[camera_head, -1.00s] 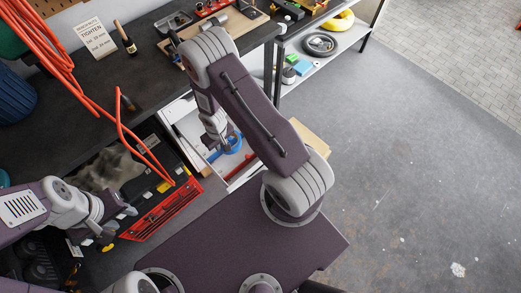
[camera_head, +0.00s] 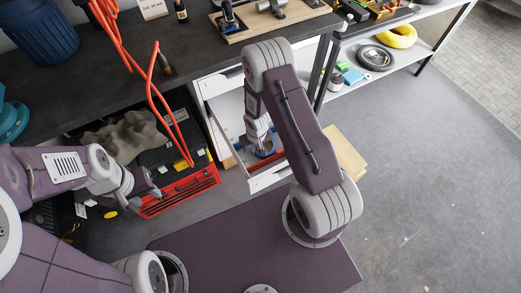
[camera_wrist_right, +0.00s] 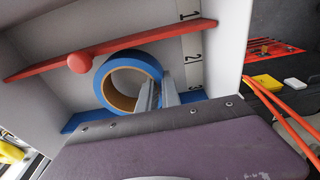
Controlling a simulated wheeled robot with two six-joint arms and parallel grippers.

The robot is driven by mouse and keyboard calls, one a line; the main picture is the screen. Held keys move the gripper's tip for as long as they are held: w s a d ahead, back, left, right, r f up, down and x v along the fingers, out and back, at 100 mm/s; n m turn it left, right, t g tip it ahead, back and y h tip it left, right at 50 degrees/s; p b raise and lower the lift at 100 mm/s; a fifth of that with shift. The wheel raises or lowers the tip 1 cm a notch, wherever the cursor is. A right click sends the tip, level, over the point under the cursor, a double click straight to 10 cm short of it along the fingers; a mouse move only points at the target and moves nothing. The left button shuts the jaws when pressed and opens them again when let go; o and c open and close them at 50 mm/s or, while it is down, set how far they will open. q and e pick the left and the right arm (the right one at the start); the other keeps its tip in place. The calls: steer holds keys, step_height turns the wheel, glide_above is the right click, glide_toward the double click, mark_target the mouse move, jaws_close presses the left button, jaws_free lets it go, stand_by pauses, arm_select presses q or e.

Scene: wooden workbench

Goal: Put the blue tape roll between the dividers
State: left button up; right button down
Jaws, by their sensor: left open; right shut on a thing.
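The blue tape roll (camera_wrist_right: 103,82), with a tan inner core, is in the open white drawer (camera_head: 224,146). My right gripper (camera_wrist_right: 158,94) is shut on the roll's right-hand wall; its fingers show there in the right wrist view. In that view, the red divider (camera_wrist_right: 150,37) with a red knob runs above the roll and the blue divider (camera_wrist_right: 85,120) below it. The roll appears to lie between them, but I cannot tell whether it touches either or the drawer floor. My left gripper (camera_head: 152,192) is open and empty beside the red tray.
The drawer wall carries the marks 1, 2 and 3 (camera_wrist_right: 196,55). A red tray (camera_head: 182,192) and a black toolbox stand left of the drawer. An orange cable (camera_head: 153,90) hangs beside it. The dark workbench top (camera_head: 120,72) is above. Open floor lies to the right.

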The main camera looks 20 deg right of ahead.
mark_target(272, 142)
steer(key=shift+d+r+p, duration=0.25)
steer(key=shift+d+p, duration=0.05)
steer(key=shift+d, duration=0.25)
steer(key=shift+d+r+p, duration=0.25)
steer(key=shift+d, duration=0.3)
steer(key=shift+d+f+b, duration=0.15)
steer(key=shift+f+b, duration=0.25)
steer(key=shift+f, duration=0.15)
steer(key=shift+d+f+b, duration=0.15)
steer(key=shift+f+b, duration=0.2)
steer(key=shift+f, duration=0.15)
steer(key=shift+w+f, duration=0.1)
arm_select(q)
steer(key=shift+r, duration=0.5)
arm_select(e)
steer(key=shift+a, duration=0.1)
arm_select(q)
steer(key=shift+f, duration=0.1)
arm_select(e)
steer(key=shift+f+b, duration=0.25)
steer(key=shift+b, duration=0.1)
steer(key=c, duration=1.5)
jaws_free()
steer(key=shift+c, duration=0.2)
arm_select(q)
steer(key=shift+f, duration=0.2)
arm_select(e)
steer(key=shift+r, duration=0.1)
